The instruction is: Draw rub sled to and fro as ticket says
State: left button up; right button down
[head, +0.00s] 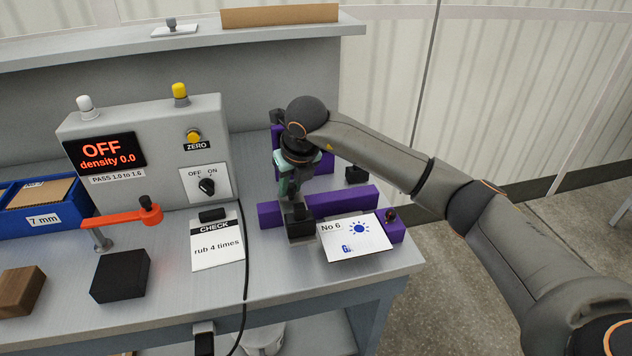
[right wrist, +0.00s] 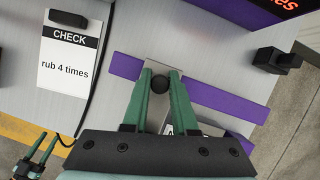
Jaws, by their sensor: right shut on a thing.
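The rub sled is a grey block with a black knob (right wrist: 160,84), and its grey body (head: 301,230) stands by the purple rails (head: 342,201). My right gripper (head: 290,192) reaches down over it. In the right wrist view its two green fingers (right wrist: 159,90) are shut on the knob. The ticket (head: 217,246), headed CHECK, reads "rub 4 times" and lies left of the sled. A white card (head: 357,240) marked No 6, with a blue sun, lies right of the sled. My left gripper (right wrist: 38,152) shows at the lower left of the right wrist view, its fingers apart and empty.
A grey meter box (head: 150,150) stands at the back; its display (head: 103,151) reads OFF, density 0.0. A black block (head: 120,275), a brown block (head: 20,290), an orange lever (head: 122,214) and a blue bin (head: 40,210) are at left. A black cable (head: 247,270) hangs over the front edge.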

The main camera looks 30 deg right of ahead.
jog(key=shift+w+a, duration=0.2)
jog(key=shift+a, duration=0.65)
jog(key=shift+w+a, duration=0.2)
jog(key=shift+a, duration=0.6)
jog(key=c, duration=0.7)
grip_release()
jog(key=b+v, duration=0.1)
jog(key=v, duration=1.1)
jog(key=shift+s+r, duration=0.15)
jog(key=shift+r, duration=0.1)
jog(key=shift+s, duration=0.1)
